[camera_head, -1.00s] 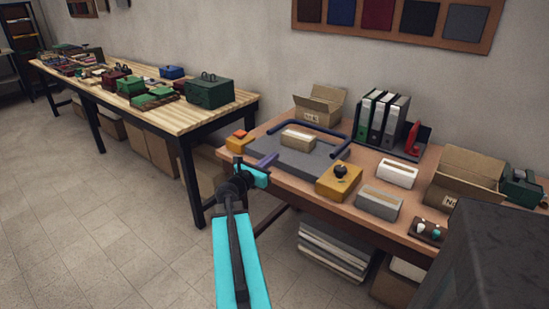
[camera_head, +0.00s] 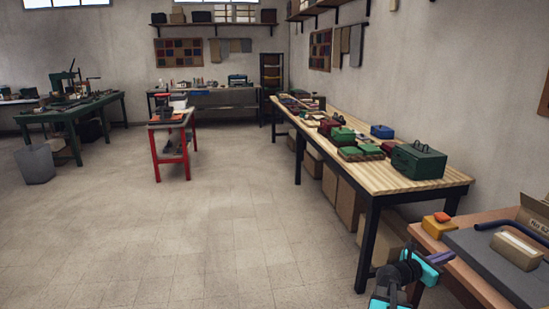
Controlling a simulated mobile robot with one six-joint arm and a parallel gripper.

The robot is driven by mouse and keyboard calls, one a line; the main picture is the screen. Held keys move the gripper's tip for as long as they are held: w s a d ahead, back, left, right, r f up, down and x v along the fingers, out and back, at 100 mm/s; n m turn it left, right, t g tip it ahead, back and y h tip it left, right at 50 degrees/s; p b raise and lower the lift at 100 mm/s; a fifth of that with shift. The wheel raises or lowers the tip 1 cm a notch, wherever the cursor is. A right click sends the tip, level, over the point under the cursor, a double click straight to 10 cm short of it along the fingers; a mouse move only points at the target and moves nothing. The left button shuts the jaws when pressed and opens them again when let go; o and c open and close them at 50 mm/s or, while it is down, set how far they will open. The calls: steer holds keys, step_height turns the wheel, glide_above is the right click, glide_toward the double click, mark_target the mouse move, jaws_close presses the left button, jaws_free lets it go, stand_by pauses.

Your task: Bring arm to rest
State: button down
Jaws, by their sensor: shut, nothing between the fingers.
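My gripper (camera_head: 441,258) is at the lower right, beside the near edge of the brown table (camera_head: 462,268). Its narrow purple-grey fingers look shut, with nothing visible between them. The cyan and black arm (camera_head: 391,290) runs down out of the bottom of the picture. Much of the arm is outside the view.
A long wooden workbench (camera_head: 377,182) with boxes runs along the right wall. The brown table holds a grey mat (camera_head: 495,258), a cardboard block (camera_head: 517,248) and an orange block (camera_head: 438,226). A red stand (camera_head: 170,150) and a grey bin (camera_head: 35,163) stand left. The floor (camera_head: 190,240) between is clear.

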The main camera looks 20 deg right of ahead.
steer(key=w+a+f+n+t+y, duration=0.2)
steer(key=w+a+f+n+t, duration=0.45)
steer(key=w+a, duration=0.6)
steer(key=w+a+f+n+t+y, duration=0.35)
steer(key=w+a+f+n, duration=0.35)
steer(key=w+a+f, duration=0.45)
steer(key=w+a+f+n+t+y, duration=0.1)
steer(key=w+a+f+n+y, duration=0.2)
steer(key=a, duration=0.6)
steer(key=a+f+n+t+y, duration=0.1)
steer(key=a+f+n+y, duration=0.2)
steer(key=a+f+n, duration=0.4)
steer(key=w+a+f+n+t+y, duration=0.1)
steer(key=w+a+f+n+y, duration=0.15)
steer(key=a, duration=0.75)
steer(key=s+a+f+n+g+y, duration=0.6)
steer(key=s+a+f+n, duration=0.9)
steer(key=a, duration=0.3)
steer(key=s+d+f+n+g+h, duration=0.1)
steer(key=s+n+g, duration=0.4)
steer(key=s, duration=0.7)
steer(key=s+d+f+n+g+h, duration=0.1)
steer(key=s+d+n+g, duration=0.1)
steer(key=s+n+g, duration=0.3)
steer(key=s+n+p, duration=0.1)
steer(key=s+n, duration=0.2)
steer(key=s, duration=0.4)
steer(key=shift+f+n+g, duration=0.25)
steer(key=shift+n+g, duration=0.15)
steer(key=shift+d, duration=0.1)
